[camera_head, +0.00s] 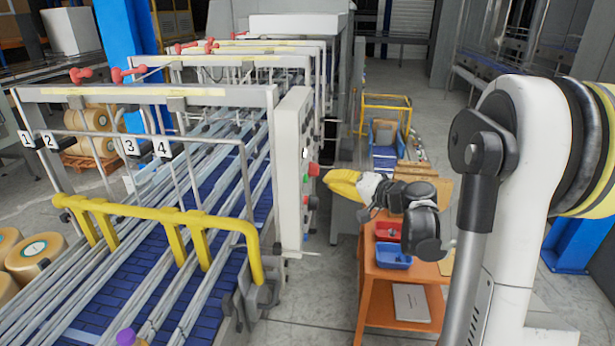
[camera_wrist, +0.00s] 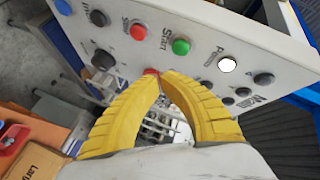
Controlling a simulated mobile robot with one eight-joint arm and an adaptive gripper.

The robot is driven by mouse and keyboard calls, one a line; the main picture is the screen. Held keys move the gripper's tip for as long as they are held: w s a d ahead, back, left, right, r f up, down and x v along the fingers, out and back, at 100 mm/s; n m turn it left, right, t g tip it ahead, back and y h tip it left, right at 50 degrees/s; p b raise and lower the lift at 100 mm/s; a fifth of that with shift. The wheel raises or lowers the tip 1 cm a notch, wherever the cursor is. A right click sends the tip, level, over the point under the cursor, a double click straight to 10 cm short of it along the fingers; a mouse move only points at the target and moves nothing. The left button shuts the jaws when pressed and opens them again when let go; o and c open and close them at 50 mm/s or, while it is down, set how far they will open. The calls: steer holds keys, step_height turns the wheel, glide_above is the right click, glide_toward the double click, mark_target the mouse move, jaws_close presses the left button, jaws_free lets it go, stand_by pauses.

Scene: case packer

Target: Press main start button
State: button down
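The white control panel (camera_head: 289,170) stands at the end of the packer in the head view. In the wrist view the panel face (camera_wrist: 195,18) carries a green button (camera_wrist: 181,46) beside a "Start" label, a red button (camera_wrist: 138,31) beside "Stop", and a white button (camera_wrist: 227,65). A "Main" label lies near the black knobs at right. My yellow-fingered gripper (camera_wrist: 160,73) is shut, with its tips together and nothing seen between them. Another red button (camera_wrist: 151,72) is partly hidden behind the tips; I cannot tell whether they touch it. The gripper (camera_head: 327,177) points at the panel's button side.
An orange cart (camera_head: 385,281) with a red bin (camera_head: 388,232) and blue bin (camera_head: 393,257) stands beneath my arm. The conveyor's yellow rail (camera_head: 150,213) is left of the panel. Grey floor is open behind the cart.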

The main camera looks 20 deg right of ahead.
mark_target(305, 178)
steer(key=shift+w+a+b, duration=0.15)
steer(key=shift+w+a, duration=0.3)
steer(key=shift+a, duration=0.15)
steer(key=shift+w+a+b, duration=0.15)
steer(key=shift+w+a, duration=0.25)
steer(key=shift+a, duration=0.2)
stand_by(0.6)
steer(key=shift+w+a, duration=0.25)
steer(key=shift+a, duration=0.1)
